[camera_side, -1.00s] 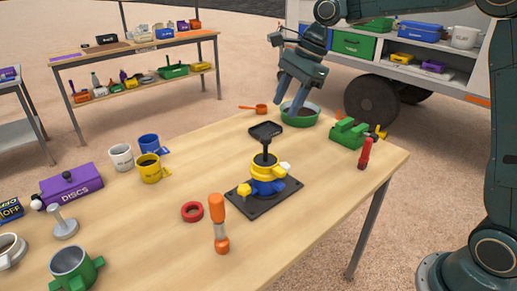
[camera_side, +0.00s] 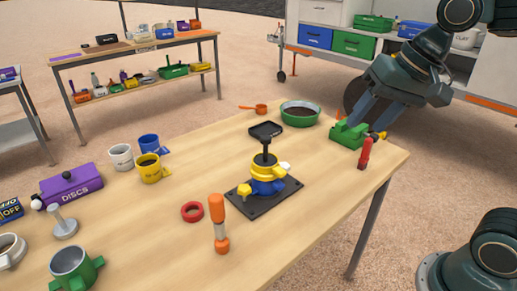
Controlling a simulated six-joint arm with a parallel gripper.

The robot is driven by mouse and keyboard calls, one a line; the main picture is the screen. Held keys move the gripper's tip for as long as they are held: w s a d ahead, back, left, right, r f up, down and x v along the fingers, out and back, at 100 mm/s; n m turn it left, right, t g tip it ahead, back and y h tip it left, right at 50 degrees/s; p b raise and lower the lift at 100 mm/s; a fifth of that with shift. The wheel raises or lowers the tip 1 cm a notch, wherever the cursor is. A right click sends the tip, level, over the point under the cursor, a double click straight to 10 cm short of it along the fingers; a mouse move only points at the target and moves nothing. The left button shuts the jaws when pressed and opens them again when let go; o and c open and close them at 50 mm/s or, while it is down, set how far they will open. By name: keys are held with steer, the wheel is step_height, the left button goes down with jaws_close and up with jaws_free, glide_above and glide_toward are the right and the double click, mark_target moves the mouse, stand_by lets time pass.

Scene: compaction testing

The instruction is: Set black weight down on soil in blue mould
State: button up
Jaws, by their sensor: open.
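The blue mould (camera_side: 268,188) stands on a black base plate (camera_side: 284,200) in the middle of the table, with a yellow collar (camera_side: 265,174) above it. A black piece with a thin stem (camera_side: 265,156), which looks like the black weight, stands upright in the collar. A flat black square (camera_side: 266,129) shows just above the stem; I cannot tell whether they join. The soil inside the mould is hidden. My gripper (camera_side: 367,122) is open, its fingers pointing down over the green block at the table's right, well away from the mould. I see nothing between the fingers.
The green block (camera_side: 347,135) and a red bottle-like item (camera_side: 365,153) stand near the right edge. A green bowl of dark material (camera_side: 300,113) is behind. An orange tool (camera_side: 218,222) and a red ring (camera_side: 192,211) are in front. Mugs (camera_side: 149,167) stand left.

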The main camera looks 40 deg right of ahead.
steer(key=s+d+f+n, duration=0.1)
steer(key=s+f+n, duration=0.1)
steer(key=s+n, duration=0.1)
steer(key=s+d+f+n+t+h, duration=0.1)
steer(key=s+n, duration=0.2)
steer(key=s, duration=0.2)
steer(key=shift+s+d+f, duration=0.15)
steer(key=shift+s+f, duration=0.15)
steer(key=shift+f, duration=0.1)
